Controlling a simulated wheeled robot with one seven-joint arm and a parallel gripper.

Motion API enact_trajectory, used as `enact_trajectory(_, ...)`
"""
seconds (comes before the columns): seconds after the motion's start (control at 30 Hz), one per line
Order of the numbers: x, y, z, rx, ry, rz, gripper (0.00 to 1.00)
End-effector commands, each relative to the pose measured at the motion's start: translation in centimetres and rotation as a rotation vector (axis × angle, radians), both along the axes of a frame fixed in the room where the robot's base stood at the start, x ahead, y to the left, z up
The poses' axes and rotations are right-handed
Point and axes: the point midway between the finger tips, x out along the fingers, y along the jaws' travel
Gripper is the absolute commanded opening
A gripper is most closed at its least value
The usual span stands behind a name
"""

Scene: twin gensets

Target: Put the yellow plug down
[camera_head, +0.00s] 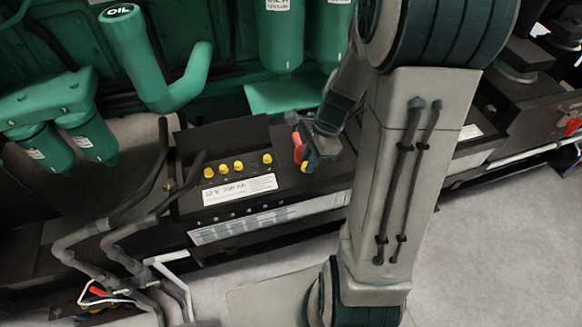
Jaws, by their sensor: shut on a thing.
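My gripper (303,156) is at the centre of the view, over the right part of the black battery (188,190). One finger shows red and the other blue. It is shut on a small yellow plug (304,168), which is partly hidden between the fingers. Several other yellow plugs (224,169) sit in a row on the battery top, to the left of my gripper. The row has a wider gap before its rightmost plug (267,158). Whether the held plug touches the battery top, I cannot tell.
Green engine parts, including an oil filler pipe (150,75) and filters (92,140), stand behind the battery. Grey pipes (100,240) and dark cables are at the left. The grey floor (500,240) is clear at the lower right.

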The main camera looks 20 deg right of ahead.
Motion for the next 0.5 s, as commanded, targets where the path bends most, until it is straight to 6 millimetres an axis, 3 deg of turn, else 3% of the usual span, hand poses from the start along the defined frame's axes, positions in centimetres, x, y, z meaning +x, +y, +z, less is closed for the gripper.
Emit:
enact_trajectory(0.2,2.9,2.7,-2.4,0.0,0.0,0.003,0.05)
enact_trajectory(0.5,3.5,3.4,-4.3,0.001,0.003,0.001,0.05)
